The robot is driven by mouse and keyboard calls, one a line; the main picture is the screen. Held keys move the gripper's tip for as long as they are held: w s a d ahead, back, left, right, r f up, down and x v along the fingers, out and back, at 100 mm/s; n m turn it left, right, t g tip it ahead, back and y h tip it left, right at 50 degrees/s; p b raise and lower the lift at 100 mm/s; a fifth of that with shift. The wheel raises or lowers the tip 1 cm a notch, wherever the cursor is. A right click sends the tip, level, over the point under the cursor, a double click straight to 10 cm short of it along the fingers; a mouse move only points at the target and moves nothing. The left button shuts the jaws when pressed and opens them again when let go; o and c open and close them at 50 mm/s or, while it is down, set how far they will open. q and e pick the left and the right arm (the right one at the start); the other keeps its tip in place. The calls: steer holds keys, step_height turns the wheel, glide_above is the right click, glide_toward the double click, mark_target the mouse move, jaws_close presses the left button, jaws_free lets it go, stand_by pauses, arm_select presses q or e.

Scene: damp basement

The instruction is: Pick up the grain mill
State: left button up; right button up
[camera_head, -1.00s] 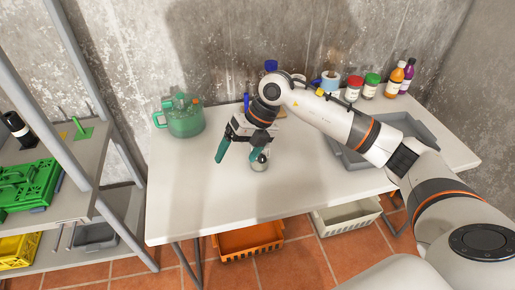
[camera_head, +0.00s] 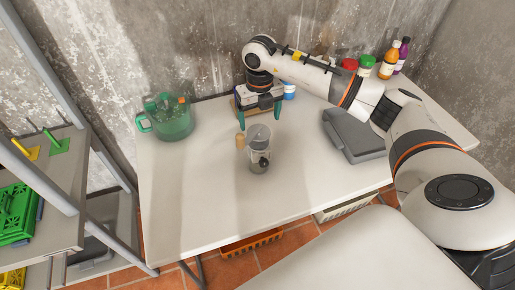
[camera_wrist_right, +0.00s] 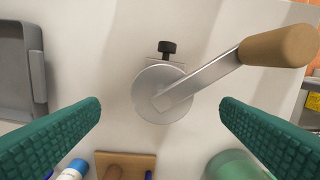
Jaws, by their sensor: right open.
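The grain mill (camera_head: 261,133) stands upright on the white table, with a clear lower body, a grey round top and a crank with a wooden knob. The right wrist view looks down on its round metal top (camera_wrist_right: 160,100); the crank reaches to the upper right. My right gripper (camera_head: 259,117) is open and empty, with green fingers pointing down just behind the mill in the head view. In the wrist view the mill's top lies between the two spread fingers (camera_wrist_right: 160,108), touching neither. My left gripper is out of view.
A green transparent jug (camera_head: 172,125) stands left on the table (camera_head: 310,180). A grey tray (camera_head: 352,138) lies to the right. Several bottles and jars stand along the wall. A wooden-faced item (camera_wrist_right: 125,160) shows in the wrist view. The table's front is clear.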

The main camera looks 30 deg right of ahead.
mark_target(259, 127)
step_height(259, 127, down, 2)
steer(key=shift+f, duration=0.1)
steer(key=shift+a+f+p, duration=0.1)
steer(key=shift+f+p, duration=0.45)
steer(key=shift+f, duration=0.05)
step_height(259, 127, down, 4)
steer(key=shift+r+p, duration=0.2)
steer(key=shift+p, duration=0.5)
steer(key=shift+w+f, duration=0.1)
steer(key=shift+f, duration=0.25)
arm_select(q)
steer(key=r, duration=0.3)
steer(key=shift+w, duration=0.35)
arm_select(e)
steer(key=shift+c, duration=0.5)
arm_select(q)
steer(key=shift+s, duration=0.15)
arm_select(e)
steer(key=shift+w, duration=0.1)
steer(key=c, duration=1.8)
